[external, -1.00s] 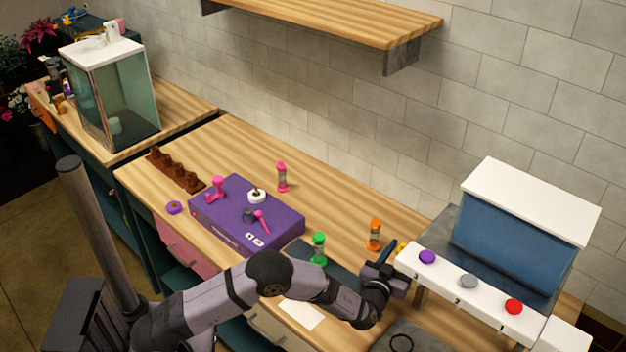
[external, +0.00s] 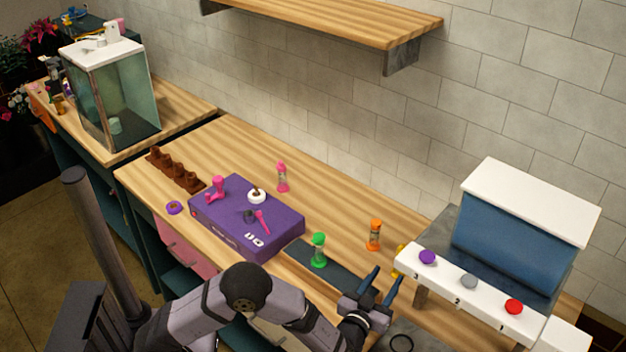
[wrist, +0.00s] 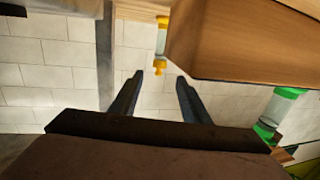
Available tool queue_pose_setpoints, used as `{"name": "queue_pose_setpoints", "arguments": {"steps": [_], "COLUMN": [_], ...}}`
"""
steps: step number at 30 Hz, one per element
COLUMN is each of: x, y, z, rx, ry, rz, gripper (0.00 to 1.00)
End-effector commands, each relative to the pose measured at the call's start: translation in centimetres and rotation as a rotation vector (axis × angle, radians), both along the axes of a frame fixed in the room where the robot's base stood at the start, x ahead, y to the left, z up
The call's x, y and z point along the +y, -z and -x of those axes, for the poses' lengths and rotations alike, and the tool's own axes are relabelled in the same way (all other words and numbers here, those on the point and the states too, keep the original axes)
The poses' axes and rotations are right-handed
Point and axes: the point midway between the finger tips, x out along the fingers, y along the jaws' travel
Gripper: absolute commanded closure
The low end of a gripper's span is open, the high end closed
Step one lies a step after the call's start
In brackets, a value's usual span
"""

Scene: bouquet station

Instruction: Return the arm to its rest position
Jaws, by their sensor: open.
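My arm reaches in from the bottom of the external view. My gripper (external: 388,273) is open and empty, with its two dark fingers apart, near the front of the counter and left of the white button panel (external: 470,290).
A purple box (external: 225,222) with pink items lies farther left. A blue case (external: 515,235) with a white lid stands behind the panel. A wooden shelf (external: 340,22) hangs above.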

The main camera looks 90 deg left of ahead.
Motion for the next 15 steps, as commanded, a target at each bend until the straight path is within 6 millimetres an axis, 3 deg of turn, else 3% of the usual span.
{"name": "queue_pose_setpoints", "arguments": {"steps": [15], "x": [0.63], "y": [-0.48], "z": [-0.08], "rx": [-0.015], "ry": [-0.013], "rz": [0.017], "gripper": [0.58]}}
